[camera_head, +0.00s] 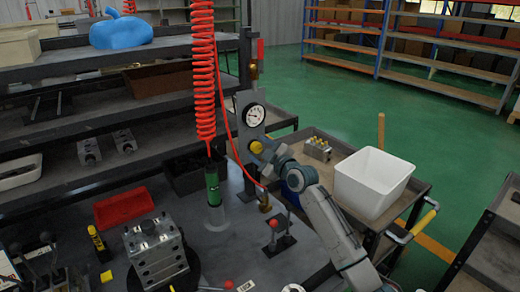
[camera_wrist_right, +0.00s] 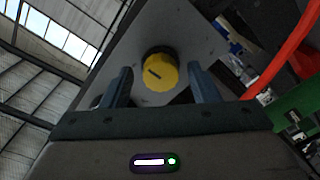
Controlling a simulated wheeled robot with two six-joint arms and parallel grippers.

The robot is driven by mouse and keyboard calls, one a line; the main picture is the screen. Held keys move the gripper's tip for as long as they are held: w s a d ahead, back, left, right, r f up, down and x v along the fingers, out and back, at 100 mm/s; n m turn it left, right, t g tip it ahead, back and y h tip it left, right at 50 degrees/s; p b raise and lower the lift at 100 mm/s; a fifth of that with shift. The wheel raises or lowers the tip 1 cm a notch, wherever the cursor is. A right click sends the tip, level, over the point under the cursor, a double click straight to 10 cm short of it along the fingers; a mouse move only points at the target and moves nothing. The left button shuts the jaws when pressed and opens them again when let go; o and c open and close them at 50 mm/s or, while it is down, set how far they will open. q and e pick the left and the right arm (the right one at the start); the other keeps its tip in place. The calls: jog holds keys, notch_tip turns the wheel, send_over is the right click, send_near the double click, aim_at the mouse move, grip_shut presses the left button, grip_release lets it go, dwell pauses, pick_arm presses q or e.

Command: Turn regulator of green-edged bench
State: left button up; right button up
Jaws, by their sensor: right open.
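The regulator's yellow round knob (camera_head: 257,147) sits on a grey upright plate, below a white pressure gauge (camera_head: 254,115). In the wrist view the knob (camera_wrist_right: 160,72) faces me, with a dark slot mark on its front. My right gripper (camera_head: 266,158) is right at the knob in the head view. In the wrist view its two fingers (camera_wrist_right: 160,86) stand apart on either side of the knob, with gaps between. The grey bench (camera_head: 240,250) lies below; I cannot make out a green edge on it. My left gripper is out of view.
A coiled red hose (camera_head: 203,75) hangs left of the gauge, above a green cylinder (camera_head: 212,187). A metal valve block (camera_head: 155,250) and a red tray (camera_head: 123,207) stand at the left. A white bin (camera_head: 372,182) stands on a cart at the right.

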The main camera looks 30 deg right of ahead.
jog(key=shift+w, duration=0.1)
jog(key=c, duration=1)
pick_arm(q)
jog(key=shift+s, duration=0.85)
